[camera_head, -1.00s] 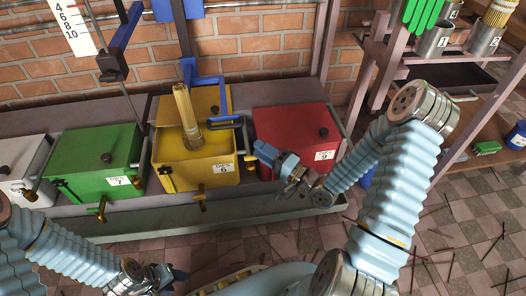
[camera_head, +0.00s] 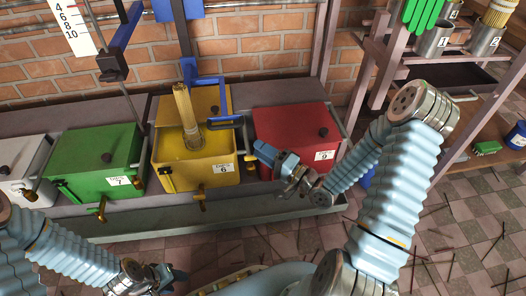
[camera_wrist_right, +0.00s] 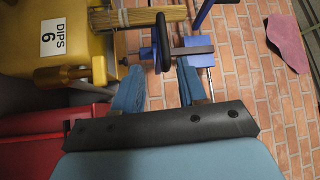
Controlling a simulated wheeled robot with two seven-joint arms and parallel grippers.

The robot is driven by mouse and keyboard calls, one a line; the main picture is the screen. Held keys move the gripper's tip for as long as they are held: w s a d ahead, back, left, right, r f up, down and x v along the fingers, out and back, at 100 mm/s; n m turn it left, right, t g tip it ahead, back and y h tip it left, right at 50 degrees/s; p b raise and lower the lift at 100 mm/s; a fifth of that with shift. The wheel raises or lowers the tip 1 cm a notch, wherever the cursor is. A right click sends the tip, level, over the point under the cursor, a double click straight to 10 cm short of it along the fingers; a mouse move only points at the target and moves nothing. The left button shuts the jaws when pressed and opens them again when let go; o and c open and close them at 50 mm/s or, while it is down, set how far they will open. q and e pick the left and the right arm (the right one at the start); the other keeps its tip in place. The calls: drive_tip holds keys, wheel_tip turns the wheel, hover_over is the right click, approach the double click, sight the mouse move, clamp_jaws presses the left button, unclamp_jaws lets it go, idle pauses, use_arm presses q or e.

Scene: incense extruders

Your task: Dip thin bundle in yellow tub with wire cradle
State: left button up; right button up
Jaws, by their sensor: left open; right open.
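The yellow tub (camera_head: 213,176), labelled "DIPS 6", stands on the bench in the head view. The thin bundle (camera_head: 184,107) of pale sticks stands upright over its opening, with its lower end in a grey holder there; how deep it reaches is hidden. A blue bracket with a black handle (camera_head: 228,123), seemingly the wire cradle, stands beside the bundle. In the right wrist view the bundle (camera_wrist_right: 150,17) lies past the black handle (camera_wrist_right: 162,42). My right gripper (camera_wrist_right: 158,85) is open, its blue fingers on either side of the handle's lower end. My left gripper (camera_head: 172,277) is open and empty at the bottom.
A red tub (camera_head: 295,137) labelled 9 stands right of the yellow one. Green (camera_head: 100,160) and white (camera_head: 20,165) tubs stand left. A ruler (camera_head: 73,25) and blue clamp stand behind. Steel cups (camera_head: 483,40) sit on the right shelf. Sticks litter the floor.

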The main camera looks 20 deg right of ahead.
idle(0.4)
drive_tip(key=n+g+h+b, duration=0.1)
drive_tip(key=n+g+b, duration=0.2)
drive_tip(key=n, duration=3)
approach(227, 126)
drive_tip(key=x, duration=0.7)
drive_tip(key=b+x, duration=0.1)
drive_tip(key=x, duration=0.2)
drive_tip(key=shift+w+f, duration=0.3)
drive_tip(key=shift+f, duration=0.05)
clamp_jaws()
